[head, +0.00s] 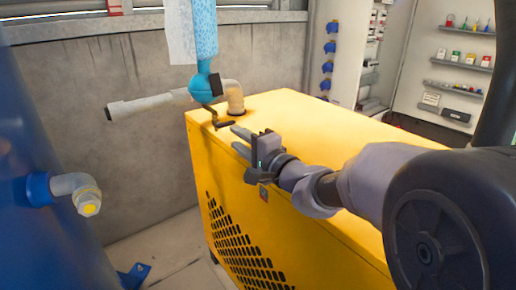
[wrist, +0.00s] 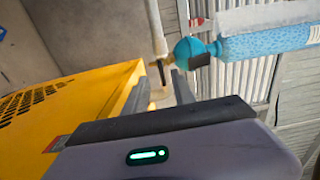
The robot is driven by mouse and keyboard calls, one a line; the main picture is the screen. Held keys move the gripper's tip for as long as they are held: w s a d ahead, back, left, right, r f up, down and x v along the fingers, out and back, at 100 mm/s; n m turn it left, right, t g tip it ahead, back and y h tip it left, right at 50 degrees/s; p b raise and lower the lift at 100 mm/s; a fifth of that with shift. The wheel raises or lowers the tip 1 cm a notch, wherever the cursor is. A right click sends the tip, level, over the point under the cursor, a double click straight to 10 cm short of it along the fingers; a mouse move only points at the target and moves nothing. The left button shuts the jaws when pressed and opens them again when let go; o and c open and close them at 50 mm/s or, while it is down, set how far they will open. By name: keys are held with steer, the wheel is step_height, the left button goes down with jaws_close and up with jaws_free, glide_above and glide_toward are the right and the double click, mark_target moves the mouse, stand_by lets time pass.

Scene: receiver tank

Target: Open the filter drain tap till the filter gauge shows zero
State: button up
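The blue filter (head: 201,85) hangs above the near left corner of the yellow machine. Its blue bowl also shows in the wrist view (wrist: 186,49). A dark part, perhaps the filter gauge (head: 213,84), sits on its side; no reading can be made out. Under the bowl is a dark bent lever, seemingly the drain tap (head: 213,115); in the wrist view it shows as a dark handle (wrist: 161,72) by a brass-coloured fitting. My gripper (head: 236,139) is open and empty, its fingers just below and right of the lever, apparently not touching it.
The yellow machine (head: 300,150) lies under my arm. A beige pipe stub (head: 235,99) rises from its top, joined to a grey pipe (head: 150,102). A blue tank (head: 35,130) stands at left. Shelves (head: 455,90) stand at the back right.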

steer(key=p+v, duration=0.1)
steer(key=v, duration=0.9)
steer(key=shift+s+d, duration=0.2)
steer(key=s+a+f+n+g+y, duration=0.1)
steer(key=s+a+f+n+g, duration=0.2)
steer(key=s, duration=0.4)
steer(key=s+a+n+g, duration=0.2)
steer(key=s+a+g, duration=0.3)
steer(key=s, duration=0.2)
steer(key=s+d+f+n+g+h, duration=0.2)
steer(key=s+d+f+h, duration=0.35)
steer(key=s, duration=0.35)
steer(key=s+d+f+h, duration=0.1)
steer(key=s+d+h, duration=0.1)
steer(key=d, duration=0.5)
steer(key=shift+d+f+t+h, duration=0.2)
steer(key=shift+t+h, duration=0.2)
steer(key=shift+h, duration=0.35)
